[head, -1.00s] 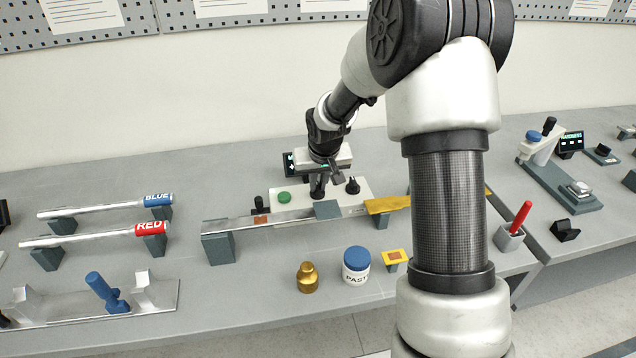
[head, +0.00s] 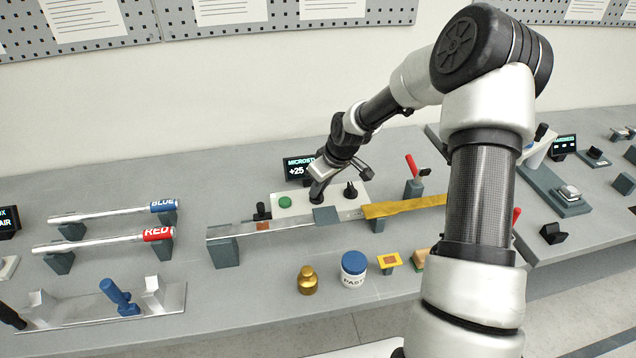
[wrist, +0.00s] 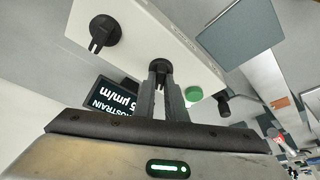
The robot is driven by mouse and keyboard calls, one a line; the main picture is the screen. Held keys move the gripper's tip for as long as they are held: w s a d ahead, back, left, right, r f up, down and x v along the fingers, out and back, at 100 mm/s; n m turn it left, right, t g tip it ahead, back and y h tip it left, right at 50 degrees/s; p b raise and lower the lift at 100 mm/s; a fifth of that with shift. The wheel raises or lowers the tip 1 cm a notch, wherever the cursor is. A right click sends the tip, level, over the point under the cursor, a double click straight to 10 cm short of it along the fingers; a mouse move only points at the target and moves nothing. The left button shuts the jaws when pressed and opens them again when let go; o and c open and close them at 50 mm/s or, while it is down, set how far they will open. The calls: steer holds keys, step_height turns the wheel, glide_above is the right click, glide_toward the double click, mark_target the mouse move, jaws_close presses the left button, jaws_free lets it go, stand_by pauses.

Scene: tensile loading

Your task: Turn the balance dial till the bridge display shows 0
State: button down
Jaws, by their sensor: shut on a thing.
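The bridge display (head: 300,168) stands behind the white bridge box (head: 303,203). In the head view it reads MICROSTR… and +25, with the rest hidden behind my wrist. In the wrist view the display (wrist: 112,101) appears upside down and partly cut off, showing a 5 and µm/m. My gripper (head: 317,196) reaches down to the box from above. In the wrist view, my gripper (wrist: 162,78) is shut on a black dial (wrist: 160,66), between a green button (wrist: 194,94) and a second black knob (wrist: 100,35). The dial's markings cannot be read.
A metal beam (head: 260,231) on supports lies in front of the box, with a yellow strip (head: 400,208) at its right. A paste jar (head: 353,268) and a brass weight (head: 308,279) stand nearer.

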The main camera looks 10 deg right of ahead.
steer(key=shift+n+g+p, duration=0.3)
steer(key=shift+n+p, duration=0.1)
steer(key=shift+n, duration=0.7)
steer(key=shift+d+y, duration=0.1)
steer(key=shift+y, duration=0.2)
steer(key=c, duration=1.8)
jaws_free()
steer(key=v, duration=1.7)
steer(key=shift+r, duration=0.2)
